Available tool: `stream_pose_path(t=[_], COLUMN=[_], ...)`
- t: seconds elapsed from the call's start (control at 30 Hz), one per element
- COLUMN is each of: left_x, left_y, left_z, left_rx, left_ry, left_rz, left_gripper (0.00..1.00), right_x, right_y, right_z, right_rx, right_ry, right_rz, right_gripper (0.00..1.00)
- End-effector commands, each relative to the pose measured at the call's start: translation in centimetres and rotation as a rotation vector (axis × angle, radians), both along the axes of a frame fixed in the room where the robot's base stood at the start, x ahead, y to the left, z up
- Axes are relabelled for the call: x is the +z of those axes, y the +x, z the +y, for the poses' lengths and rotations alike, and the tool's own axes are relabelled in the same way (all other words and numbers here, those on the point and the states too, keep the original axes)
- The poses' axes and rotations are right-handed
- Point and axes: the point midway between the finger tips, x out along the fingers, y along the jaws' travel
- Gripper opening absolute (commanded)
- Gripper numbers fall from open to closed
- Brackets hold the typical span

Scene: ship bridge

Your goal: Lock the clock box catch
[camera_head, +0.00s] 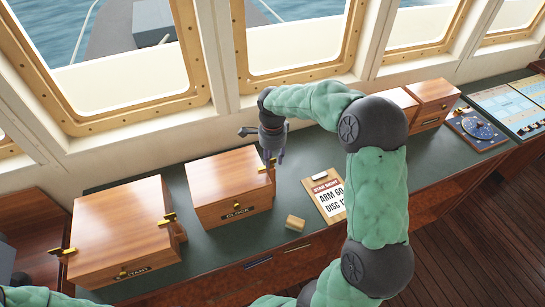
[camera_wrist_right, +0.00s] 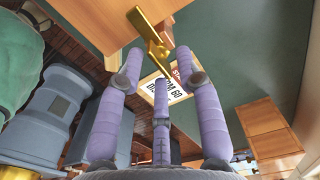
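The clock box (camera_head: 225,180) is a wooden box with a lid and a CLOCK label on its front. It stands on the green desk top left of centre. Its brass catch (camera_head: 268,166) is at the right side; in the wrist view the catch (camera_wrist_right: 150,38) shows large at the top, against the wood. My right gripper (camera_head: 273,151) is at this side, close by the catch. In the wrist view its purple fingers (camera_wrist_right: 158,58) are apart, with the lower part of the catch between or just beyond the tips; I cannot tell whether they touch. My left gripper is out of view.
A larger wooden box (camera_head: 120,220) with brass catches stands left. A small wooden block (camera_head: 295,223) and a clipboard (camera_head: 311,190) with a printed notice lie right of the clock box. More wooden boxes (camera_head: 432,92) and a blue dial panel (camera_head: 474,128) are farther right. Windows rise behind.

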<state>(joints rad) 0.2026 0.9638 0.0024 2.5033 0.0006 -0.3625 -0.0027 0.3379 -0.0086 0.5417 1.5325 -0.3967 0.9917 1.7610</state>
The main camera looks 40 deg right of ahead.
Motion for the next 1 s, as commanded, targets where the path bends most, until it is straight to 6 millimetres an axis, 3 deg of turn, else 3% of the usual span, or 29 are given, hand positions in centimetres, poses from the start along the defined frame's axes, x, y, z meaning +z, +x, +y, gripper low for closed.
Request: stream_pose_path(t=[0.27,0.7,1.0], left_x=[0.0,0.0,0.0], left_y=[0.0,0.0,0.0], left_z=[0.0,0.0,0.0], left_rx=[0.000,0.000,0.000], left_ry=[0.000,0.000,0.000], left_rz=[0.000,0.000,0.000], left_gripper=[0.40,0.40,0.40], right_x=[1.9,10.0,12.0], right_y=[0.1,0.1,0.0], right_z=[0.0,0.0,0.0], right_rx=[0.001,0.000,0.000], right_ry=[-0.001,0.000,0.000], right_rz=[-0.003,-0.003,0.000], right_gripper=[0.35,0.35,0.35])
